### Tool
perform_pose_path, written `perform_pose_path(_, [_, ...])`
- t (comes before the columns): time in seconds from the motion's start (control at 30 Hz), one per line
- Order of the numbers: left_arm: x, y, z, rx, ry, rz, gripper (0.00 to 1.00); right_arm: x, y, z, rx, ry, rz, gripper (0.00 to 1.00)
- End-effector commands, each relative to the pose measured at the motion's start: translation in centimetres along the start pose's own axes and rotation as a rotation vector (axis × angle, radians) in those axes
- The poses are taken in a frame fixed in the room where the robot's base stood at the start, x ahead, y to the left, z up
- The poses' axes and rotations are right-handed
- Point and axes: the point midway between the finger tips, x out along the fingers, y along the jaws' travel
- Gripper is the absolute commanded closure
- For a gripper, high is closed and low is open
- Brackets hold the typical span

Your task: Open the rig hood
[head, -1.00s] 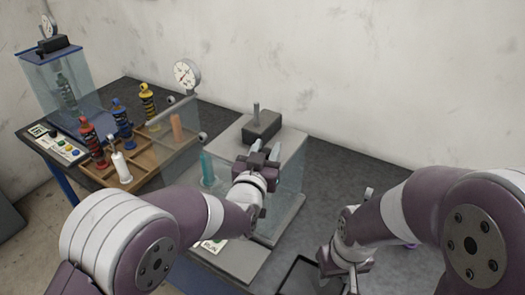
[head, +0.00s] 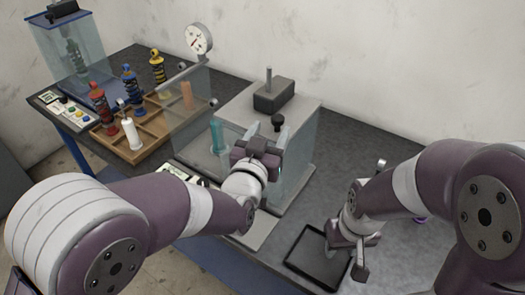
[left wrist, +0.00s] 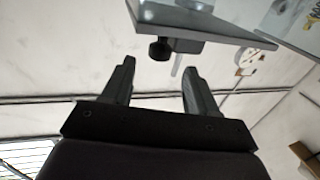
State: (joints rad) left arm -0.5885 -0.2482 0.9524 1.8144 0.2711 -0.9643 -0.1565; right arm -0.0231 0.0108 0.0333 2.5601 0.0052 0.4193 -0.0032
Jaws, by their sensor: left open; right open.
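The rig (head: 240,108) stands in the middle of the bench, with a grey top, clear side walls and a dark block with an upright rod on top. A clear panel (head: 188,115) stands at its left side; I cannot tell whether this is the hood or how it is hinged. A black knob (head: 278,121) sits at the rig's front, and also shows in the left wrist view (left wrist: 160,48). My left gripper (head: 265,137) is open and empty in front of the rig, its fingers pointing toward the knob, apart from it. My right gripper (head: 348,250) is open above the bench front.
A wooden tray (head: 125,153) with several coloured shock absorbers is at the left. A round gauge (head: 199,39) stands behind it. A second clear case (head: 78,62) is at the back left. A black tray (head: 295,260) lies beside my right gripper. The bench's back right is clear.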

Motion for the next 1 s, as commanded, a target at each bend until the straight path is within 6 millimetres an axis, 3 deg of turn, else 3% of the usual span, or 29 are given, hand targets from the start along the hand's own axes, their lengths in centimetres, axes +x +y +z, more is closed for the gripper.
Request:
perform_pose_path(0.1, [-3.0, 0.1, 0.1, 0.001, -0.001, 0.002, 0.42, 0.4, 0.0, 0.1, 0.0, 0.0, 0.0, 0.57])
perform_pose_path(0.3, [-5.7, 0.1, 0.0, 0.0, 0.0, 0.002, 0.42, 0.3, 0.0, 0.0, 0.0, 0.0, 0.0, 0.57])
perform_pose_path(0.83, [-6.2, 0.0, 0.1, -0.002, -0.002, 0.001, 0.42, 0.3, 0.0, 0.0, 0.0, 0.0, 0.0, 0.57])
perform_pose_path(0.93, [-6.3, 0.4, 2.1, -0.012, -0.1, 0.022, 0.42, 0.3, 0.0, 0.0, 0.0, 0.0, 0.0, 0.57])
perform_pose_path(1.0, [-7.4, 1.3, 5.7, -0.014, -0.288, 0.07, 0.42, 0.3, 0.0, 0.0, 0.0, 0.0, 0.0, 0.57])
